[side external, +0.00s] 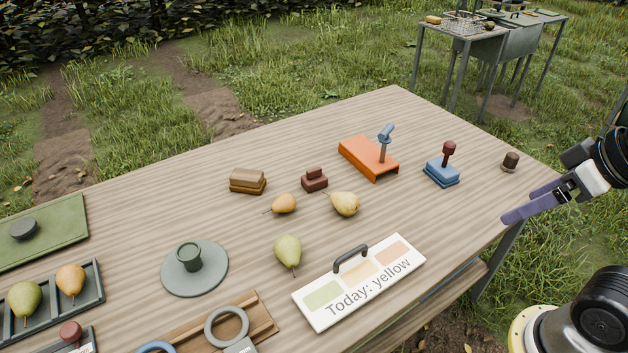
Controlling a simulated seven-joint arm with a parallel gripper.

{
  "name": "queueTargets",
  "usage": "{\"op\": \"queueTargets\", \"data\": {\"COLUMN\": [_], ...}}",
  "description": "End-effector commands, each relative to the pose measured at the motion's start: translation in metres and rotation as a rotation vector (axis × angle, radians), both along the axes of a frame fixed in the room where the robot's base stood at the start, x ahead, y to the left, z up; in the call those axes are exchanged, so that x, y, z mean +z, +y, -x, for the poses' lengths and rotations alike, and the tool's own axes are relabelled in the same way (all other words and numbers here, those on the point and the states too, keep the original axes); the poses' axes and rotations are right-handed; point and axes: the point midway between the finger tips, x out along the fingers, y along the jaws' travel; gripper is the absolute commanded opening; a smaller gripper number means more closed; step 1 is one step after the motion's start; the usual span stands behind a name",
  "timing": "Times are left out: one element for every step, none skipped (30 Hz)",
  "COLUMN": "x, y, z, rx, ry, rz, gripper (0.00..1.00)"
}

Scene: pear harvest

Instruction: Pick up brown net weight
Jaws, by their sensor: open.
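A small dark brown cylinder (510,161) with a wider base stands upright near the far right corner of the table. It could be the brown net weight. A brown stepped block (247,181) at the table's left middle is also brown; I cannot tell for certain which is the net weight. My gripper (518,204) has purple fingers and comes in from the right. It is open and empty, over the table's right edge, apart from the cylinder and nearer the camera.
A blue block with a maroon knob (442,171) and an orange stand (368,157) are left of the cylinder. A maroon block (314,180), several loose pears, and a sign board (360,283) lie further left and front. Trays fill the front left.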

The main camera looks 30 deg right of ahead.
Motion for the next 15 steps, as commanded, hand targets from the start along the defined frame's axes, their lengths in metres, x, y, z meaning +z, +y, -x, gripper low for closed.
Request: {"op": "queueTargets", "data": {"x": [0.002,0.005,0.01,0.016,0.025,0.037,0.046,0.056,0.066,0.074,0.081,0.089,0.094,0.098,0.102], "y": [0.0,0.0,0.001,0.002,0.003,0.004,0.005,0.006,0.007,0.008,0.009,0.01,0.011,0.012,0.013], "z": [-0.004,-0.008,-0.016,-0.023,-0.032,-0.046,-0.058,-0.07,-0.088,-0.101,-0.115,-0.133,-0.146,-0.16,-0.178], "rx": [0.001,0.002,0.002,0.003,0.002,0.001,-0.001,-0.004,-0.007,-0.011,-0.014,-0.018,-0.023,-0.028,-0.036], "ry": [-0.021,-0.042,-0.082,-0.124,-0.173,-0.243,-0.295,-0.345,-0.405,-0.447,-0.487,-0.538,-0.573,-0.606,-0.647], "rz": [0.0,-0.001,-0.005,-0.009,-0.014,-0.021,-0.029,-0.037,-0.047,-0.056,-0.064,-0.073,-0.081,-0.087,-0.095], "gripper": [0.93,0.93,0.93,0.93,0.93,0.93,0.93,0.93,0.93,0.93,0.93,0.93,0.93,0.93,0.93]}}
